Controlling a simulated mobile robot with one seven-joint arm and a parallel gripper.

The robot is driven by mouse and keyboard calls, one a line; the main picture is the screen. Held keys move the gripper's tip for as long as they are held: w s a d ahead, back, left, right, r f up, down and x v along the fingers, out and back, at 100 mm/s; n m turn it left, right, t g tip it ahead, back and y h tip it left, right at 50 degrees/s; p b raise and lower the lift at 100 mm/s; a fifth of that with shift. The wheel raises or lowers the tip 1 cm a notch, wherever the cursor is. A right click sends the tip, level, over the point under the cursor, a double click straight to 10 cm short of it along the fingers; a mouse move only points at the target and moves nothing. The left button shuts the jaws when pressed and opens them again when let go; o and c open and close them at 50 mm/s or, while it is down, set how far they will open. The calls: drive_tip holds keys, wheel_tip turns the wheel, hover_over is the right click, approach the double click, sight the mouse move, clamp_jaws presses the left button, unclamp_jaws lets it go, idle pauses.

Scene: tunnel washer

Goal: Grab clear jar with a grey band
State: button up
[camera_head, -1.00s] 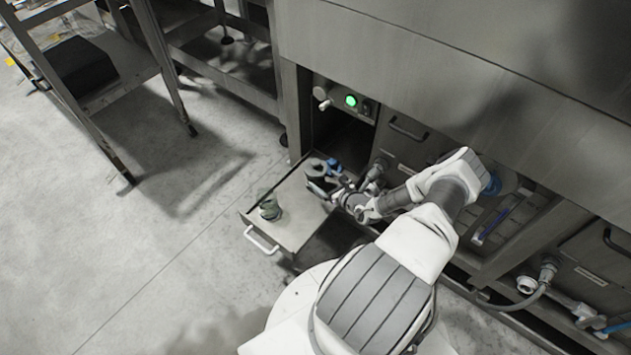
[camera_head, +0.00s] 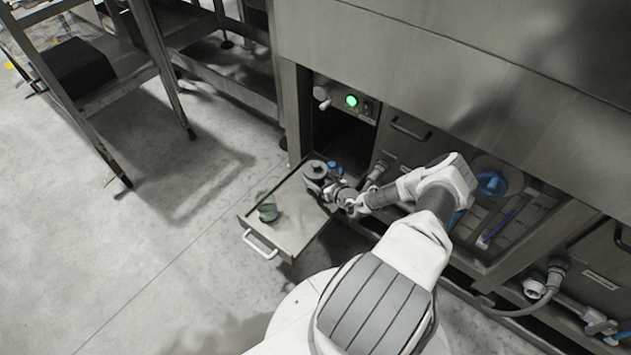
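A small clear, greenish jar (camera_head: 268,213) with a dark greyish band stands in the front part of the pulled-out drawer (camera_head: 292,232), near its handle end. My gripper (camera_head: 330,190) is over the back right of the same drawer, to the right of the jar and apart from it. It is close to a dark grey round object (camera_head: 316,170) and a small blue item (camera_head: 335,169). The fingers are small and blend with these things, so I cannot tell whether they are open or touching anything.
The steel machine body (camera_head: 430,55) overhangs the back of the drawer. A panel with a green light (camera_head: 351,101) is above it. A steel rack (camera_head: 165,75) stands at the left. The floor (camera_head: 150,260) left of the drawer is clear.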

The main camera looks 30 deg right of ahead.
drive_tip(key=c, duration=0.9)
drive_tip(key=shift+r, duration=0.1)
clamp_jaws()
drive_tip(key=shift+r, duration=0.1)
